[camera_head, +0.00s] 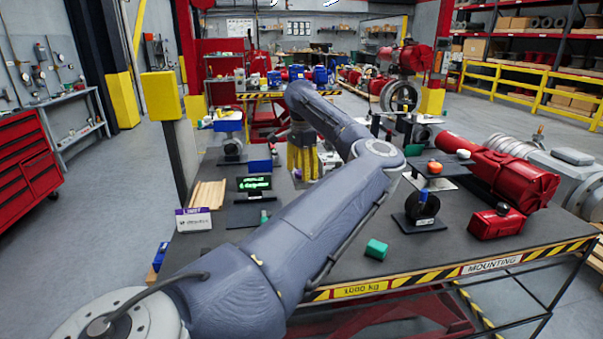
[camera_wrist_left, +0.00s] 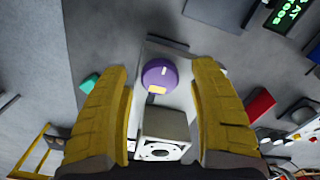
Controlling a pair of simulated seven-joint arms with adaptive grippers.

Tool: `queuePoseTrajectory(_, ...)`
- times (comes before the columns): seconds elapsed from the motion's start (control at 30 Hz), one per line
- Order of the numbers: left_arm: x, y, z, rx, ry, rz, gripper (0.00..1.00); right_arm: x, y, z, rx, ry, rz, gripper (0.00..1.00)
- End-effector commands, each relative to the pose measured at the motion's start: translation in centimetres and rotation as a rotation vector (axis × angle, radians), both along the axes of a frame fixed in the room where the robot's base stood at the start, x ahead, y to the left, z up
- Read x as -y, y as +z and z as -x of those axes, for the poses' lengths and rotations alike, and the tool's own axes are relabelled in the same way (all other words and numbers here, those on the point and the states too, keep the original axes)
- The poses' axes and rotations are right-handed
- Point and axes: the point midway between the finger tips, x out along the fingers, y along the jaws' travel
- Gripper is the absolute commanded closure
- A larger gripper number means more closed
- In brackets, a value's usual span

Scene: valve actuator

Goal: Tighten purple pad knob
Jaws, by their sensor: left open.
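The purple knob (camera_wrist_left: 160,74) is round with a small orange mark on its near edge. In the left wrist view it sits on a pale grey plate (camera_wrist_left: 182,97), between the two yellow fingers of my left gripper (camera_wrist_left: 160,66). The fingers are spread wide, with a clear gap on both sides of the knob. In the head view my left gripper (camera_head: 303,170) points down over the workbench, and a bit of purple (camera_head: 297,174) shows beside its fingers. My arm hides part of the bench. My right gripper does not show.
A box-shaped white part (camera_wrist_left: 164,134) stands close to the knob.

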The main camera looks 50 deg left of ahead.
Motion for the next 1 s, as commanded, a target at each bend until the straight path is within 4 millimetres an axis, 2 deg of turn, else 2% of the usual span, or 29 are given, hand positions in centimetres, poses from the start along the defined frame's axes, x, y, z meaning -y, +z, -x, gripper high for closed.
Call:
queuePoseTrajectory(0.43, 0.0, -0.43, 0.0, 0.0, 0.0, -0.001, 0.38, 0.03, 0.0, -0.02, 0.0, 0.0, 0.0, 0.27)
queuePoseTrajectory(0.9, 0.0, -0.41, 0.0, 0.0, 0.0, -0.001, 0.92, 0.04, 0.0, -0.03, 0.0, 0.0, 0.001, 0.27)
queuePoseTrajectory(1.0, 0.0, -0.41, 0.0, 0.0, -0.001, -0.001, 0.98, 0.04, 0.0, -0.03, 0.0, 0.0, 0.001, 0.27)
